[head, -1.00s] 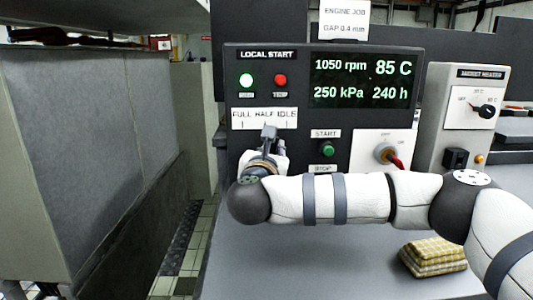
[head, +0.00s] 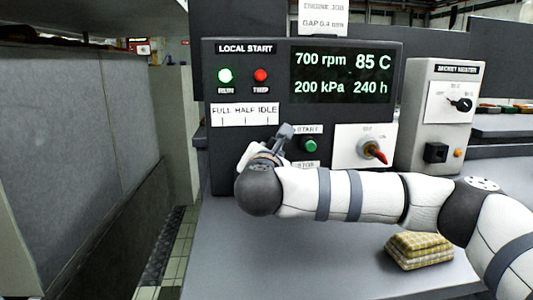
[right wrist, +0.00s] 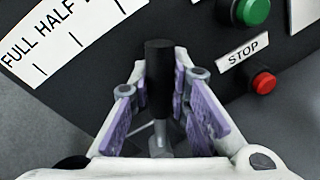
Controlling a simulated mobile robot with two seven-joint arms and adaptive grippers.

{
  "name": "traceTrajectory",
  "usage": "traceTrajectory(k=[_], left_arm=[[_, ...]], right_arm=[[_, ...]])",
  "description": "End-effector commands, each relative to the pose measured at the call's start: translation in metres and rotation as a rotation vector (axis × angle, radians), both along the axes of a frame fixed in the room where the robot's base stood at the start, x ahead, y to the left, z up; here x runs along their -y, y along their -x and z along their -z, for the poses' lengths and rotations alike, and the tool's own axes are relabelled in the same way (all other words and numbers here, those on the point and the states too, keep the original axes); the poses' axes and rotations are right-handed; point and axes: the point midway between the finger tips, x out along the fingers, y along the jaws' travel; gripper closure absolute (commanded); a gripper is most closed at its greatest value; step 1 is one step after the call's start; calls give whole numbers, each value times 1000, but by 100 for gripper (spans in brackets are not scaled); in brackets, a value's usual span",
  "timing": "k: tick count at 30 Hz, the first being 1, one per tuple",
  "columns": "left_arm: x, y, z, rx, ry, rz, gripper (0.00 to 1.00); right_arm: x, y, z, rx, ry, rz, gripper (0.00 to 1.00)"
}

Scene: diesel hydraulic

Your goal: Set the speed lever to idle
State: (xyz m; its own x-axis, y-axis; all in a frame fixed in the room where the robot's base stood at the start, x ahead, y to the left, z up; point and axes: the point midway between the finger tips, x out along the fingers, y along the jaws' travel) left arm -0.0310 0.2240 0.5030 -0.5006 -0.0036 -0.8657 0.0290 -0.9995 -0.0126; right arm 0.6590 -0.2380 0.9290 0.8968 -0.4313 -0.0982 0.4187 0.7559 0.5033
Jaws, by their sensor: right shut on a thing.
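The speed lever shows in the right wrist view as a black cylindrical grip (right wrist: 158,75) on a light shaft. My right gripper (right wrist: 160,105) has its two purple-padded fingers on either side of it and is shut on it. In the head view the right gripper (head: 284,132) is at the panel, below and to the right of the IDLE end of the FULL HALF IDLE scale (head: 245,114); the lever is hidden there by the gripper. The display (head: 342,75) reads 700 rpm, 200 kPa, 85 C and 240 h. My left gripper is not in view.
The green START button (head: 310,146) is close to the right of my gripper. A red STOP button (right wrist: 264,82) shows in the wrist view. A red-handled rotary switch (head: 374,152) and a heater box (head: 437,120) stand further right. A folded yellow cloth (head: 420,250) lies on the bench.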

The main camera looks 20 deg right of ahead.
Motion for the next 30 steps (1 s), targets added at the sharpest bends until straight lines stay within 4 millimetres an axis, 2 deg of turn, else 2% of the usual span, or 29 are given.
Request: traceTrajectory(k=[5,6,9,17,20,30], left_arm=[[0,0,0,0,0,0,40],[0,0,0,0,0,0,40],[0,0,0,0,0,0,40],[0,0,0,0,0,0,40],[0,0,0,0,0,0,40],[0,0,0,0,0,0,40]], right_arm=[[0,0,2,-3,-3,1,100],[0,0,2,-3,-3,1,81],[0,0,2,-3,-3,1,62],[0,0,1,-2,-1,1,62],[-4,7,0,-2,-1,-1,62],[-41,84,-8,-2,0,-4,62]])
